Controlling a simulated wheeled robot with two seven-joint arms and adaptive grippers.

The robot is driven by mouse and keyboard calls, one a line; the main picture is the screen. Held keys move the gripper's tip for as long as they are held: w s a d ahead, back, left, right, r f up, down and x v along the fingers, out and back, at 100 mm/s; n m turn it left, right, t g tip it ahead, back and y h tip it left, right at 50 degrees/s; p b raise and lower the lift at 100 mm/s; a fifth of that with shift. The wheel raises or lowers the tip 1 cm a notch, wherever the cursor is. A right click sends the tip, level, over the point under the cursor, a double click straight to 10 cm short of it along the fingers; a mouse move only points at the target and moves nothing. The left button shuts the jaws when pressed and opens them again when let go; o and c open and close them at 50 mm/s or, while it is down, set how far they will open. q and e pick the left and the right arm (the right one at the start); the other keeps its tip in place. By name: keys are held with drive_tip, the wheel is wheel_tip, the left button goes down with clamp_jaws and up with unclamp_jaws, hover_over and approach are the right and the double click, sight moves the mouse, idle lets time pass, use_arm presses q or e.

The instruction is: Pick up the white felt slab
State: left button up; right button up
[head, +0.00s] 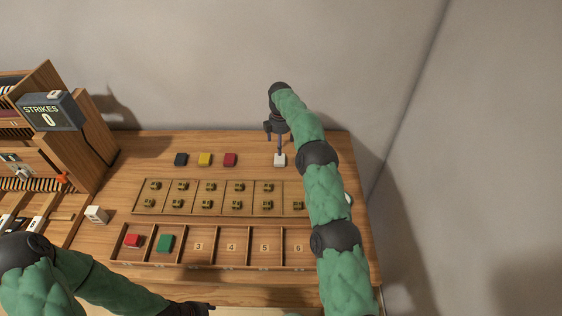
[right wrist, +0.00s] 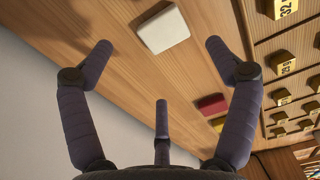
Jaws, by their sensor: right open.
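The white felt slab (head: 280,160) lies on the back right of the wooden table, apart from the other coloured slabs. My right gripper (head: 276,137) is over it, fingers pointing down. In the right wrist view the white slab (right wrist: 163,29) shows ahead of the spread fingers of my right gripper (right wrist: 160,46). The fingers are open and empty, and no contact with the slab shows. My left gripper (head: 192,308) is at the bottom edge, partly cut off, and its jaws cannot be made out.
Black (head: 181,159), yellow (head: 205,159) and red (head: 230,159) slabs lie in a row left of the white one. A tray with brass pieces (head: 137,205) and a numbered tray (head: 113,250) holding red and green slabs lie nearer. A wall stands behind.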

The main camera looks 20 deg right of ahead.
sight(280, 158)
wheel_tip(280, 158, down, 3)
drive_tip(key=shift+d+f, duration=0.1)
drive_tip(key=f, duration=0.1)
drive_tip(key=f+b, duration=0.1)
drive_tip(key=f, duration=0.1)
drive_tip(key=f+b, duration=0.1)
drive_tip(key=f, duration=0.1)
drive_tip(key=shift+s+a, duration=0.15)
drive_tip(key=shift+a, duration=0.15)
drive_tip(key=c, duration=1.1)
